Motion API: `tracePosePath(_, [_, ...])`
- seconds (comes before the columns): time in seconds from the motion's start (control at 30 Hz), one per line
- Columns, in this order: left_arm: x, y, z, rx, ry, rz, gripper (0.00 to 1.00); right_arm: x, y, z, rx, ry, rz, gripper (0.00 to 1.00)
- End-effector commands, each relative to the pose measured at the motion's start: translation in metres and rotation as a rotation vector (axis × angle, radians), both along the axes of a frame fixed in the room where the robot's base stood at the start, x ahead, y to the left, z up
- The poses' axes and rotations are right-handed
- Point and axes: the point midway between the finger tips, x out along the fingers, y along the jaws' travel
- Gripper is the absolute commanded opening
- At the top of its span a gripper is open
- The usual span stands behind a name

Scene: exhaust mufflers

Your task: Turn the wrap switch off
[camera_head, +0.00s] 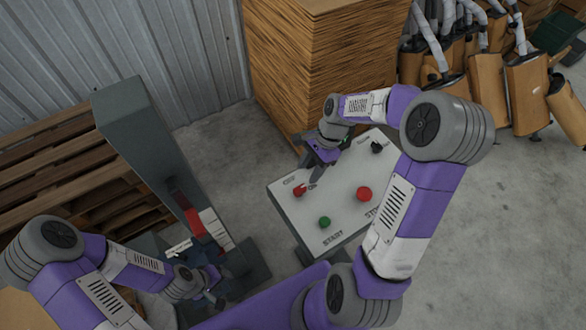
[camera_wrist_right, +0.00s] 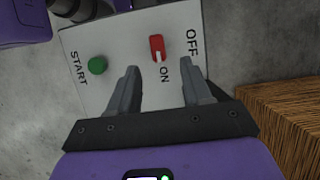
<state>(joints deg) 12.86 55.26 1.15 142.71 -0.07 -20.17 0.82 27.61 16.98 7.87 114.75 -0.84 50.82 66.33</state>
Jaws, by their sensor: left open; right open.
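A grey control panel (camera_head: 283,207) carries a red switch (camera_head: 299,190) near its left edge. In the right wrist view the red switch (camera_wrist_right: 157,47) has a white mark at its end nearest the word ON, with OFF printed to its right. No "wrap" label is readable. My right gripper (camera_head: 314,178) is over the panel beside the switch. In the wrist view its fingers (camera_wrist_right: 158,72) are open and empty, with the switch beyond the gap between the tips. My left gripper (camera_head: 212,294) is open at the lower left, away from the panel.
The panel also holds a green START button (camera_head: 325,222), a red STOP button (camera_head: 364,193) and a black knob (camera_head: 376,147). A stack of brown sheets (camera_head: 310,65) stands close behind it. A grey column machine (camera_head: 150,150) stands left. Concrete floor is clear at right.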

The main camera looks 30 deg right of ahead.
Motion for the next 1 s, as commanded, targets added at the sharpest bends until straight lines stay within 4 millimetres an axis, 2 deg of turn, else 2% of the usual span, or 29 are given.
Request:
tracePosePath(0.3, [0.000, 0.000, -0.005, 0.000, 0.000, 0.001, 0.43, -0.002, 0.017, -0.043, 0.003, 0.005, 0.001, 0.49])
tracePosePath(0.5, [0.000, 0.000, -0.007, 0.000, 0.000, 0.001, 0.43, -0.003, 0.026, -0.063, 0.001, 0.003, 0.001, 0.49])
tracePosePath(0.87, [0.000, 0.000, -0.007, 0.000, 0.000, 0.000, 0.43, -0.003, 0.028, -0.068, 0.000, 0.001, -0.001, 0.49])
tracePosePath(1.0, [0.000, 0.000, -0.007, 0.000, 0.000, 0.000, 0.43, -0.002, 0.028, -0.068, 0.000, 0.000, -0.001, 0.28])
